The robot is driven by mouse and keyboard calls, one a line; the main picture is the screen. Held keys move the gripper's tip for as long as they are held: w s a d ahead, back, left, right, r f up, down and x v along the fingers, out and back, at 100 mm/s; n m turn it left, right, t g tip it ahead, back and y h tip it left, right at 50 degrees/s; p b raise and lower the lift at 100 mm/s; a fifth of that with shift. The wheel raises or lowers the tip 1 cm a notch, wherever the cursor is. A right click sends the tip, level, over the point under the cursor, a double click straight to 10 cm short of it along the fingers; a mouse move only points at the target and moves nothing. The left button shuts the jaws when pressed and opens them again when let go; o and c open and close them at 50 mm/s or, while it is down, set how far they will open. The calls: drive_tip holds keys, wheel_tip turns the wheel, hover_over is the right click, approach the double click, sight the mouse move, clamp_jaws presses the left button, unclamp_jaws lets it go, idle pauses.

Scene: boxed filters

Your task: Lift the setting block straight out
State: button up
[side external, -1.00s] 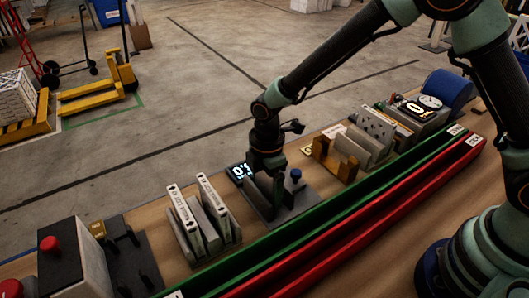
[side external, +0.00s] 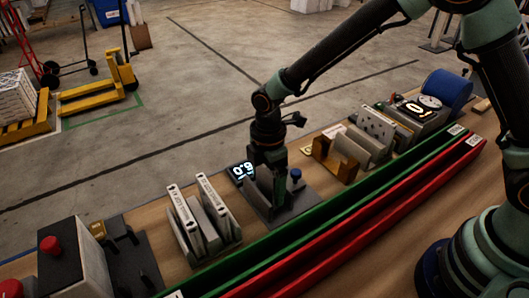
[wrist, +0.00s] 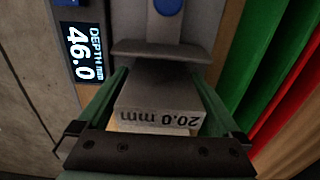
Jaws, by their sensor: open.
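The setting block (wrist: 160,92) is a grey block with "20.0 mm" printed on its near end face. In the wrist view it lies between my two gripper fingers. My gripper (wrist: 162,100) is open, with one green finger on each side of the block; I cannot tell whether either finger touches it. In the side view my gripper (side external: 266,180) is low over the dark depth-gauge fixture (side external: 298,206), and the block cannot be made out clearly there. The fixture has a blue knob (wrist: 168,5) and a grey crosspiece (wrist: 160,48) beyond the block.
Filters in a rack (side external: 205,217) stand to the left. A brown holder (side external: 335,152) with rolls and plates stands to the right. Long green (side external: 330,198) and red (side external: 350,212) rails run along the near side. A red-button box (side external: 72,252) is at lower left.

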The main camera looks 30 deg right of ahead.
wheel_tip(320, 180, up, 10)
drive_tip(key=shift+f, duration=0.25)
drive_tip(key=shift+d+r, duration=0.1)
drive_tip(key=shift+r, duration=0.45)
drive_tip(key=s+d+r+m+t, duration=0.2)
drive_tip(key=s+d+r+m, duration=0.3)
drive_tip(key=d+m, duration=0.4)
drive_tip(key=s+d+r+m+t, duration=0.3)
drive_tip(key=s+d+r+m, duration=0.2)
drive_tip(key=d+m, duration=0.4)
drive_tip(key=shift+s+d+r+t, duration=0.2)
drive_tip(key=shift+d+r+t, duration=0.1)
drive_tip(key=shift+d+r, duration=0.1)
